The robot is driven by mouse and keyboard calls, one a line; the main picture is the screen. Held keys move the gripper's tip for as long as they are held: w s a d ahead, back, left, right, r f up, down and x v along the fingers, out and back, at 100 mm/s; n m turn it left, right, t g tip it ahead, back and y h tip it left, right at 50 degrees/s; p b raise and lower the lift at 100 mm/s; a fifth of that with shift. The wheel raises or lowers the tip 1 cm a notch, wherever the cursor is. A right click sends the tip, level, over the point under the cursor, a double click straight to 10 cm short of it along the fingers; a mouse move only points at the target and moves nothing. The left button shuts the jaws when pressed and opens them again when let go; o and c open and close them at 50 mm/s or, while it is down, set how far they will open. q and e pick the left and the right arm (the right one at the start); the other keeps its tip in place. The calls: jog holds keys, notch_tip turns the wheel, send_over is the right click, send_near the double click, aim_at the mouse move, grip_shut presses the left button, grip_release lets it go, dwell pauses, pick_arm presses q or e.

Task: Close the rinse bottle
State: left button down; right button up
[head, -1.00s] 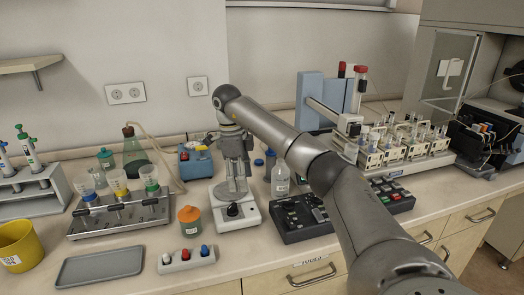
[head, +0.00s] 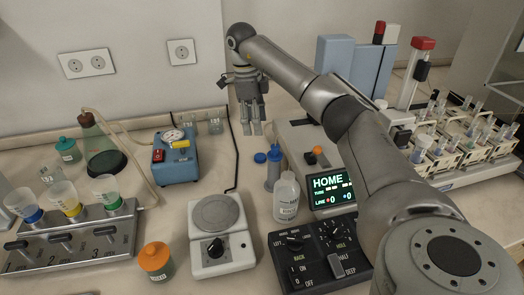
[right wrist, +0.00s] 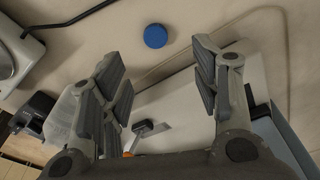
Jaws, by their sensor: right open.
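The rinse bottle (head: 286,199) is a clear, labelled bottle standing upright on the bench right of the hotplate, with no cap visible on its neck. A small blue cap (head: 260,157) lies on the bench behind it; a blue disc, apparently this cap (right wrist: 155,36), shows in the right wrist view beyond the fingertips. My right gripper (head: 252,129) points down behind the cap in the head view, apart from it. Its fingers are spread and empty in the right wrist view (right wrist: 158,60). A translucent shape behind the left-hand finger there may be the bottle. My left gripper is out of view.
A hotplate (head: 216,215), a black control box (head: 318,258) and a HOME display (head: 331,190) surround the bottle. A blue pump box (head: 176,158) and beakers (head: 214,123) are left of my gripper.

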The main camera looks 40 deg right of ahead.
send_over(260, 156)
jog(key=f, duration=0.3)
jog(key=w+f, duration=0.1)
jog(key=f, duration=0.1)
jog(key=shift+a+f, duration=0.1)
jog(key=shift+f, duration=0.05)
jog(key=shift+f, duration=0.1)
jog(key=shift+s+f+p, duration=0.25)
jog(key=shift+f, duration=1.05)
jog(key=shift+s+f+p, duration=0.2)
jog(key=shift+f+p, duration=0.05)
jog(key=shift+f, duration=1)
jog(key=shift+c, duration=0.2)
jog(key=c, duration=0.7)
